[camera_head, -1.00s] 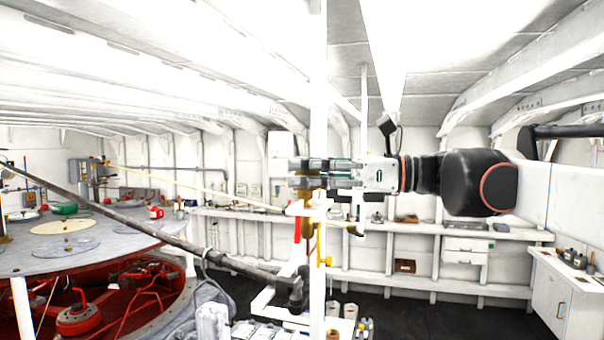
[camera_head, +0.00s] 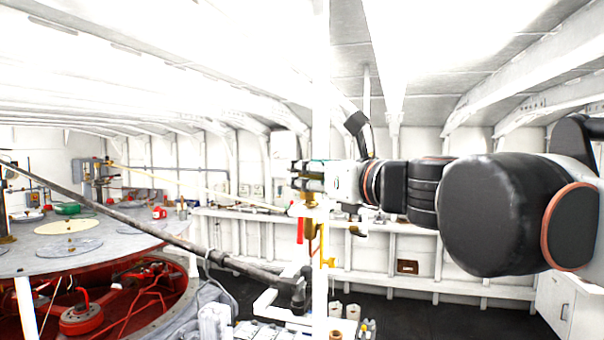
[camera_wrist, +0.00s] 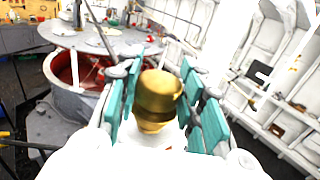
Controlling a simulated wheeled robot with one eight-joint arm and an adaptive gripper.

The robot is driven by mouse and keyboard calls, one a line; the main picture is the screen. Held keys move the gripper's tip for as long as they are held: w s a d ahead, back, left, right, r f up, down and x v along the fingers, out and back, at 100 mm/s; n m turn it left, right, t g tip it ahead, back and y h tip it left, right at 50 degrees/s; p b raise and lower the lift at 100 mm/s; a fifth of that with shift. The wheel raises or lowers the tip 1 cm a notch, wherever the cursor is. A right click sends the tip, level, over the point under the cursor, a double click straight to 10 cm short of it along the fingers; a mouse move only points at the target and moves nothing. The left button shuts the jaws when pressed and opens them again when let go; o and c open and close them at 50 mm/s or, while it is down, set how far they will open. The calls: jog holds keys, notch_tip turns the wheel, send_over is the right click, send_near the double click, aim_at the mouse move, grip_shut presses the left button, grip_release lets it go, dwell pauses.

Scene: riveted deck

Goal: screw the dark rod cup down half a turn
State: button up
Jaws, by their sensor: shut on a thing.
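A brass cup (camera_wrist: 157,95) with a rounded top stands between the teal finger pads of my gripper (camera_wrist: 160,88) in the wrist view. My gripper is shut on this cup; the pads' contact with its sides is hard to see. In the head view my gripper (camera_head: 308,176) is level, at the white post, with brass fittings (camera_head: 309,233) just below it. The post and fingers hide most of the cup there. A long dark rod (camera_head: 150,227) slopes down from the upper left to a joint near the post.
The white post (camera_head: 320,120) stands right at my gripper. A red handle (camera_head: 300,230) and a yellow valve (camera_head: 328,262) are just below. A round grey table (camera_head: 110,250) over red machinery is at left. A bench (camera_head: 410,229) runs along the back wall.

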jog(key=shift+r+m+t+h, duration=0.1)
jog(key=shift+m+t+h, duration=0.25)
jog(key=shift+h, duration=0.25)
jog(key=o, duration=1.1)
jog(key=v, duration=1.2)
